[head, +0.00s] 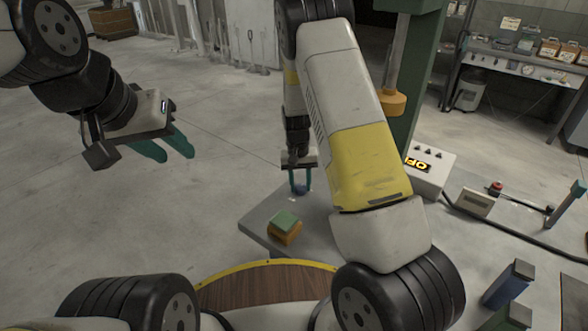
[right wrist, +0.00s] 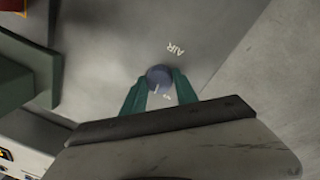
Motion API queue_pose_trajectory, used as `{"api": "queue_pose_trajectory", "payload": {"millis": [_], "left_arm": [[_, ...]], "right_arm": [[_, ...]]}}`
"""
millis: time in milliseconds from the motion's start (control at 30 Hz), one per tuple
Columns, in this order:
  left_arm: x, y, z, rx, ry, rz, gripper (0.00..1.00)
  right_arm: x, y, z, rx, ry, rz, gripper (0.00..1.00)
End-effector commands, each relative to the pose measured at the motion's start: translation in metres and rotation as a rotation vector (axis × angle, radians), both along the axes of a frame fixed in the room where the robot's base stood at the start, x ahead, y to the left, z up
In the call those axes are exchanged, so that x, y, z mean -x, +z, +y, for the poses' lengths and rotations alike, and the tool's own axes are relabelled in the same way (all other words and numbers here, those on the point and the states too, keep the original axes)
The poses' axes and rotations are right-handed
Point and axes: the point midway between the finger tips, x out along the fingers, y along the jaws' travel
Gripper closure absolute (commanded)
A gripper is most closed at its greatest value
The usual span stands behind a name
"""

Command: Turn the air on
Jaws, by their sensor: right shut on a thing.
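A round blue-grey knob (right wrist: 159,75) sits on a grey panel beside the white printed word AIR. It has a small light mark on its face. My right gripper (right wrist: 158,86) has its green fingers on either side of the knob and is shut on it. In the head view the knob (head: 300,190) shows small between the fingers, on the grey panel top (head: 262,210). My left gripper (head: 167,148) hangs over the floor at the left, empty, its green fingers apart.
A green-topped orange block (head: 285,227) stands on the panel near the knob. A white box (head: 430,174) at the right has an orange lit display, apparently reading OFF, partly hidden by my right arm. A green column (head: 418,75) rises behind. Open floor lies left.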

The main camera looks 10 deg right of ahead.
Motion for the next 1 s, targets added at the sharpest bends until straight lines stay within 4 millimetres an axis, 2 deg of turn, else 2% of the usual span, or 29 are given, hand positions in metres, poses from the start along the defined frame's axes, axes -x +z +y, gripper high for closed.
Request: {"api": "queue_pose_trajectory", "payload": {"millis": [600, 1000], "left_arm": [[0.0000, 0.0000, 0.0000, 0.000, 0.000, 0.000, 0.64], [0.0000, 0.0000, 0.0000, 0.000, 0.000, 0.000, 0.64]], "right_arm": [[-0.0016, 0.0006, -0.0005, 0.000, -0.577, -0.001, 1.00], [-0.0024, 0.0009, -0.0004, -0.001, -0.838, -0.003, 1.00]]}}
